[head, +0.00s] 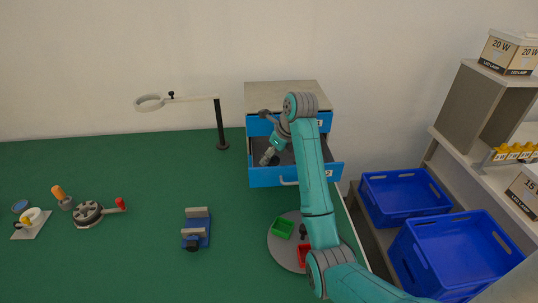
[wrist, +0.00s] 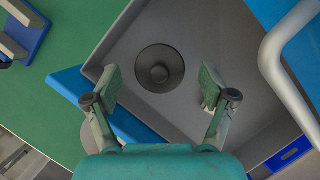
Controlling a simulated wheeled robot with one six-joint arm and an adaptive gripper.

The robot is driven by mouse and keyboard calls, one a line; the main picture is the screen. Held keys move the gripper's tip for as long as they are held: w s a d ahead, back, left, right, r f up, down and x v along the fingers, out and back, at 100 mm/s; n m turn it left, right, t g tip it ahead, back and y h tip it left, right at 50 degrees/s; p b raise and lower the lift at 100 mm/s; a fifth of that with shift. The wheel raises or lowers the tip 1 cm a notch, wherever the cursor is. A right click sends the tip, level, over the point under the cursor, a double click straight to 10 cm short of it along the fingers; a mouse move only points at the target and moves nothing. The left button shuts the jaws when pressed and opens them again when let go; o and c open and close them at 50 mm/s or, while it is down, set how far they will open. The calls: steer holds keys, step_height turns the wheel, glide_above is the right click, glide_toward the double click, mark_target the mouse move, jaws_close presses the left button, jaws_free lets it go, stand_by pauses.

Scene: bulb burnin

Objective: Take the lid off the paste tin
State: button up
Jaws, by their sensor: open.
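A dark round tin with a knobbed lid (wrist: 161,69), which looks like the paste tin, sits inside the open grey drawer (wrist: 212,28) in the wrist view. The lid appears to be on it. My gripper (wrist: 160,88) is open and empty, with one finger on either side of the tin in the picture and apart from it. In the head view my gripper (head: 267,158) is at the open drawer of the blue cabinet (head: 262,178). I cannot make out the tin there.
The drawer walls and its handle (head: 289,183) are close around my gripper. A turntable (head: 283,254) with green and red trays stands in front. A blue vise (head: 196,232), a magnifier lamp (head: 220,125) and a crank device (head: 88,214) stand on the green bench. Blue bins (head: 404,194) are at right.

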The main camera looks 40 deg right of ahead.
steer(key=c, duration=0.9)
